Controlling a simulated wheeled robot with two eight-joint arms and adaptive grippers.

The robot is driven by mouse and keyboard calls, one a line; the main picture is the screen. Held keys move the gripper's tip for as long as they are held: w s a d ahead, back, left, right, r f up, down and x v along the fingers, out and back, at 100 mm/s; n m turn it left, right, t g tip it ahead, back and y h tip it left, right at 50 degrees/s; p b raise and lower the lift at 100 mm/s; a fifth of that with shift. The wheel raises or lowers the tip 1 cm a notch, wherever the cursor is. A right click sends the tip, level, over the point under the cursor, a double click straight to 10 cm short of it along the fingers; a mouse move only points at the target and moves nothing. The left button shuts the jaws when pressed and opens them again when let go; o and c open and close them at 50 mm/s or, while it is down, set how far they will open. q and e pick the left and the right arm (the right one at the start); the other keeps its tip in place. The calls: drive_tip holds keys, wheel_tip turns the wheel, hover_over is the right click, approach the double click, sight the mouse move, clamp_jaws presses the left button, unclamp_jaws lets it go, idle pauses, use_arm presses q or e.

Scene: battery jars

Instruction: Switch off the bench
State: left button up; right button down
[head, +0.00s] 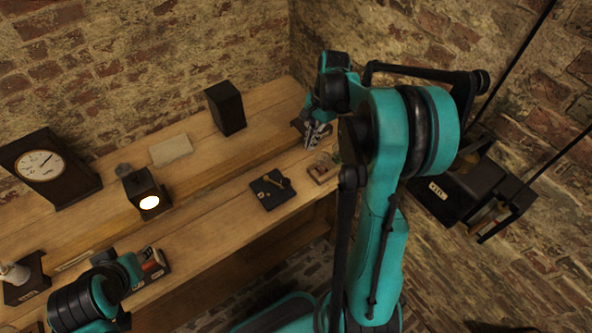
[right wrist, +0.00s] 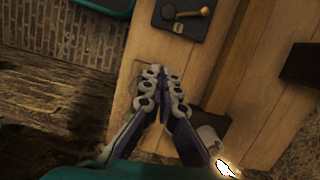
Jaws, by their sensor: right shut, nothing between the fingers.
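A black switch plate (head: 272,190) with a brass lever lies on the wooden bench (head: 215,213), near its front edge. The plate (right wrist: 178,22) and its brass lever (right wrist: 193,12) also show at the top of the right wrist view. My right gripper (head: 316,136) is over the bench's right end, to the right of and behind the plate, apart from it. In the right wrist view the fingers (right wrist: 162,78) are together and empty. A lamp (head: 148,201) on the bench glows. My left arm is at the lower left; its fingers cannot be made out.
A dark clock (head: 57,175), a black box (head: 225,108) and a pale sheet (head: 170,149) stand or lie toward the back. A small wooden-framed piece (head: 323,170) is near the right gripper. A black apparatus (head: 470,189) hangs at the right. Bare bench surrounds the switch plate.

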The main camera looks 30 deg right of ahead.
drive_tip(key=b+x, duration=0.3)
drive_tip(key=x, duration=0.6)
drive_tip(key=shift+f+b, duration=0.2)
drive_tip(key=shift+b, duration=0.1)
drive_tip(key=a, duration=0.2)
drive_tip(key=a+b, duration=0.1)
drive_tip(key=shift+s+a+f, duration=0.35)
drive_tip(key=shift+s+f, duration=0.05)
drive_tip(key=shift+a, duration=0.15)
drive_tip(key=shift+s+a+m, duration=0.35)
drive_tip(key=shift+a+m, duration=0.05)
drive_tip(key=shift+m, duration=0.1)
drive_tip(key=shift+s+a+m+t, duration=0.25)
drive_tip(key=shift+s+a+m, duration=0.15)
drive_tip(key=shift+a+m, duration=0.25)
drive_tip(key=shift+s+a+m+t, duration=0.25)
drive_tip(key=shift+s+a+m, duration=0.15)
drive_tip(key=shift+m, duration=0.45)
drive_tip(key=a+m, duration=0.1)
drive_tip(key=s+a+m, duration=0.1)
drive_tip(key=m, duration=0.1)
drive_tip(key=shift+a+t+p, duration=0.3)
drive_tip(key=shift+a+t, duration=0.1)
drive_tip(key=shift+a, duration=1.25)
